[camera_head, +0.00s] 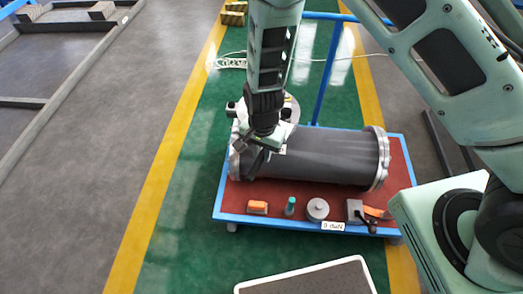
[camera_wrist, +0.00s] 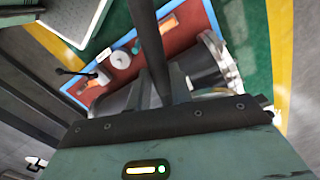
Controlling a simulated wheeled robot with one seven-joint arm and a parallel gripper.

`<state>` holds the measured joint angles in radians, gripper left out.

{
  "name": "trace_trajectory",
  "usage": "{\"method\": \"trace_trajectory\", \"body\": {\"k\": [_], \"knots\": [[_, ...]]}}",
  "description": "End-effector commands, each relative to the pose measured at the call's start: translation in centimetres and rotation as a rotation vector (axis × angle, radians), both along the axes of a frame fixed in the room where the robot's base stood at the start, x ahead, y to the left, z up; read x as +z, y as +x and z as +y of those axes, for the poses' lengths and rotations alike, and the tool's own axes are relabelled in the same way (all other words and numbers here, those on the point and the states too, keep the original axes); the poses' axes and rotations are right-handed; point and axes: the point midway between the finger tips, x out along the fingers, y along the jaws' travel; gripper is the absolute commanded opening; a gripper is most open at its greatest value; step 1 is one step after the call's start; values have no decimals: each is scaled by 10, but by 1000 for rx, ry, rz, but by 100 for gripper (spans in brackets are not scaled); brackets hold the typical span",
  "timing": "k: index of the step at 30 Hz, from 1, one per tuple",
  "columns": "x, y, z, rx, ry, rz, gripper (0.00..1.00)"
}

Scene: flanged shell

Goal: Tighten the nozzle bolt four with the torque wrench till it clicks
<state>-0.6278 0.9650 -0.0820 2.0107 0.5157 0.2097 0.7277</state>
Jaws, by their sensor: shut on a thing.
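The flanged shell (camera_head: 335,160) is a dark grey cylinder lying across a red-topped cart, with a metal flange at each end. My gripper (camera_head: 264,138) is over its left part, close to the left flange. A pale round part, likely the nozzle (camera_head: 291,106), shows partly behind my gripper. In the wrist view my gripper (camera_wrist: 165,92) is shut on a long dark bar, likely the torque wrench (camera_wrist: 155,45). The shell's flange (camera_wrist: 213,62) shows beside the bar. Bolt four and the wrench's working end cannot be made out.
The cart (camera_head: 225,205) has a blue rim. Along its front lie an orange-topped block (camera_head: 257,207), a green-capped item (camera_head: 290,206), a grey disc (camera_head: 318,209) and a dark tool (camera_head: 357,212). A grey-topped panel (camera_head: 310,281) stands in front. Green floor is clear at left.

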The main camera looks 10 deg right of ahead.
Motion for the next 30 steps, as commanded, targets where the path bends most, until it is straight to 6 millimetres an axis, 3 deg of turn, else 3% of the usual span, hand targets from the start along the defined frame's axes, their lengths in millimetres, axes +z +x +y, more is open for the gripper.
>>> {"method": "trace_trajectory", "body": {"k": [30], "knots": [[56, 1, 1, 1, 1, -5, 0]]}}
